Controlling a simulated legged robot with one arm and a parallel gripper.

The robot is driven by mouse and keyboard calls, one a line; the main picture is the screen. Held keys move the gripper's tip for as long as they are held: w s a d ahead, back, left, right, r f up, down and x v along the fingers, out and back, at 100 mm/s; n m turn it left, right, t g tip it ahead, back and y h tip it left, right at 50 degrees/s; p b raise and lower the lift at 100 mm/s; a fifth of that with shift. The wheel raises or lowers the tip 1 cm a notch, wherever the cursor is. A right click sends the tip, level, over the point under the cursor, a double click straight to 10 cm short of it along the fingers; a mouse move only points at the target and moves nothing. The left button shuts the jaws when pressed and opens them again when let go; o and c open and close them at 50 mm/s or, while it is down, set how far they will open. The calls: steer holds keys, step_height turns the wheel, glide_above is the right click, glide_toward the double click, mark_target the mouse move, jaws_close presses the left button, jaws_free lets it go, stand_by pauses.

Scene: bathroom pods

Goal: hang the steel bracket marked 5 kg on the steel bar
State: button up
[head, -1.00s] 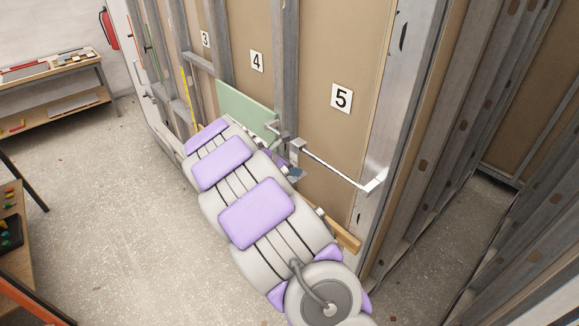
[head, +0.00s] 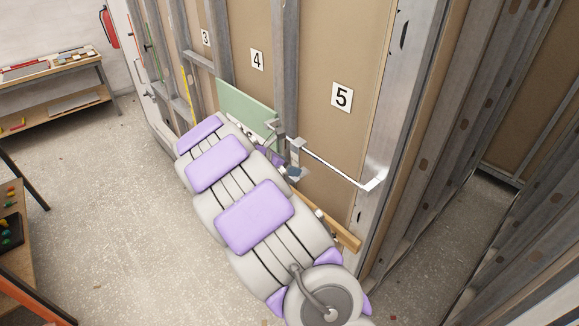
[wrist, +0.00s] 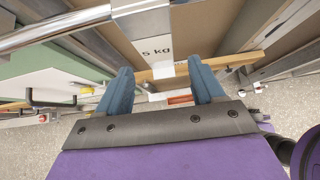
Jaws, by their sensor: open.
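The steel bracket (wrist: 150,45) shows its "5 kg" label in the wrist view, just beyond my fingertips. Its upper part meets the steel bar (wrist: 55,33), and its plate hangs below; the exact contact is hard to see. In the head view the bracket (head: 295,154) is small, at the left part of the steel bar (head: 335,171), below the number 5 sign. My gripper (wrist: 163,78) is open, its blue fingers apart with no object clearly gripped between them. In the head view my gripper (head: 292,171) is mostly hidden by my arm.
A wooden rail (head: 340,233) runs low along the wall. A green panel (head: 247,108) stands left of the bar, behind my arm. Metal studs (head: 410,130) frame the bay on the right. A workbench (head: 60,85) stands far left.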

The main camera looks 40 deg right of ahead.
steer(key=v, duration=1.5)
steer(key=shift+a, duration=0.15)
steer(key=s+a+f+m+y+b, duration=0.3)
steer(key=s+a+f+m+b, duration=0.2)
steer(key=s, duration=0.7)
steer(key=s+a+f+m+g+y+b, duration=0.1)
steer(key=s+a+f+m+y+b, duration=0.2)
steer(key=s, duration=1)
steer(key=s+a+f+m+g+y+b, duration=0.1)
steer(key=s+a+f+m+y+b, duration=0.3)
steer(key=s+a+f+m+b, duration=0.3)
steer(key=s+a+f+m, duration=0.1)
steer(key=s+f+m, duration=0.2)
steer(key=s+f, duration=0.1)
steer(key=shift+s+a+m, duration=0.3)
steer(key=shift+s+a, duration=0.1)
steer(key=shift+s, duration=0.4)
